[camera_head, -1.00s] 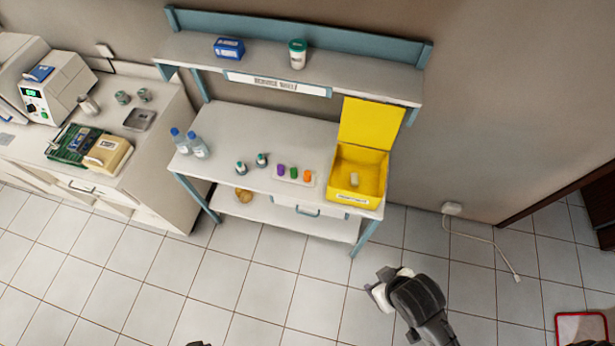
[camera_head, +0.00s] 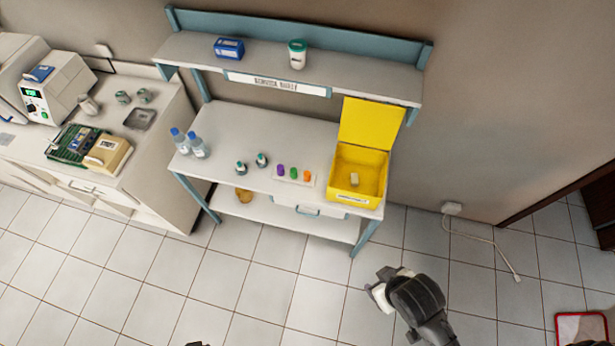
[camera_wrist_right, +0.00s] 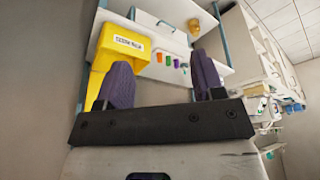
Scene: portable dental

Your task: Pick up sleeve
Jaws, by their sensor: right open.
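I cannot tell for sure which thing is the sleeve. A small pale piece (camera_head: 354,179) sits inside the open yellow box (camera_head: 345,197) at the right end of the workbench. Purple, green and orange small pieces (camera_head: 293,174) stand in a row on a pale tray left of the box. My right gripper (camera_head: 379,291) is in front of the bench, low and apart from it. In the right wrist view its two purple fingers (camera_wrist_right: 162,82) are apart with nothing between them. The yellow box (camera_wrist_right: 115,45) shows beyond them. My left gripper is not identifiable.
Two small green-capped bottles (camera_head: 251,165) and two blue-capped bottles (camera_head: 189,145) stand on the bench (camera_head: 235,130). An upper shelf (camera_head: 350,76) overhangs its back. A counter (camera_head: 165,120) with equipment is at left. The tiled floor (camera_head: 270,295) in front is clear.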

